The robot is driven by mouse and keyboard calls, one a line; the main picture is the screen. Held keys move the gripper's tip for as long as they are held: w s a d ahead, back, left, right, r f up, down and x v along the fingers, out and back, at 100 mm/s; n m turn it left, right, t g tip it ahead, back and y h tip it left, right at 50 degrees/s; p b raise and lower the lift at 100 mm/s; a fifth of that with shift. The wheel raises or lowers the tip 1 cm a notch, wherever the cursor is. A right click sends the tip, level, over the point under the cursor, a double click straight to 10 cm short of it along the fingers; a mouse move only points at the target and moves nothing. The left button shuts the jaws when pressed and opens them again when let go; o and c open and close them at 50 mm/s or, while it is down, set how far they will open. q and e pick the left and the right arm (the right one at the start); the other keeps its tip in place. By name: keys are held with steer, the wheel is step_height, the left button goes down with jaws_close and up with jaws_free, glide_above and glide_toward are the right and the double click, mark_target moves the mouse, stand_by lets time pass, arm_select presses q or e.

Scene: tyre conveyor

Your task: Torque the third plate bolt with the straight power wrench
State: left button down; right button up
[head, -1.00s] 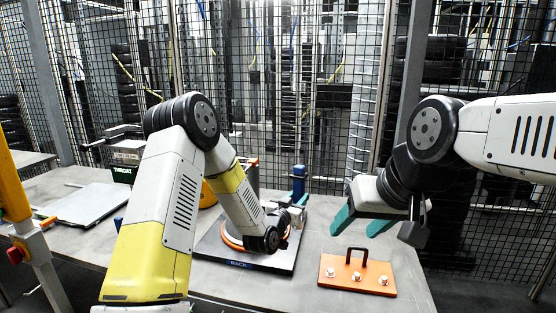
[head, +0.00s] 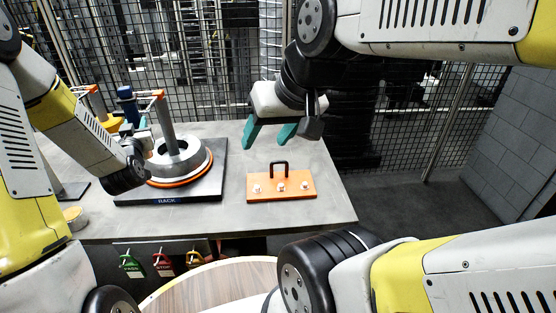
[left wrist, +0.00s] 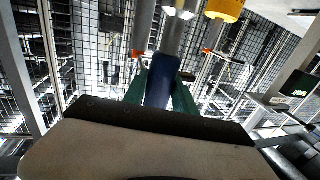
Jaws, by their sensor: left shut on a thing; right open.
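The orange plate (head: 265,180) lies on the grey table, with a black handle (head: 279,168) and three pale bolts in a row: left (head: 257,189), middle (head: 281,188) and right (head: 305,187). My left gripper (head: 136,133) is shut on an upright blue tool (head: 127,108), apparently the straight power wrench, beside the grey hub. In the left wrist view, the green fingers clasp its blue body (left wrist: 161,80); its working end is not clear. My right gripper (head: 268,140) is open and empty, above the table behind the orange plate.
Colored tags (head: 162,264) hang below the table's front edge. A round wooden top (head: 200,286) is nearer. Wire fencing stands behind.

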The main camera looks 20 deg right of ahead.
arm_select(q)
steer(key=shift+r, duration=0.1)
stand_by(0.3)
steer(key=w+d+f+m+g+h, duration=0.1)
steer(key=d+f+m+h, duration=0.3)
steer(key=d, duration=1)
steer(key=d+f+m+g+h, duration=0.15)
steer(key=d+h, duration=0.45)
steer(key=d, duration=0.8)
steer(key=s+d+f+m+g+h, duration=0.1)
steer(key=s+d+m+g+h, duration=0.1)
steer(key=d, duration=0.5)
steer(key=s+d+f+m+g+h, duration=0.1)
steer(key=s+d+f+m+g, duration=0.1)
steer(key=s+d, duration=0.3)
steer(key=s+d+f+m+g+h, duration=0.2)
steer(key=s+d, duration=0.1)
steer(key=d, duration=0.8)
steer(key=shift+s+f+h, duration=0.15)
steer(key=shift+s+h, duration=0.15)
steer(key=shift+s, duration=0.1)
steer(key=shift+m+g, duration=0.25)
step_height(320, 180, down, 6)
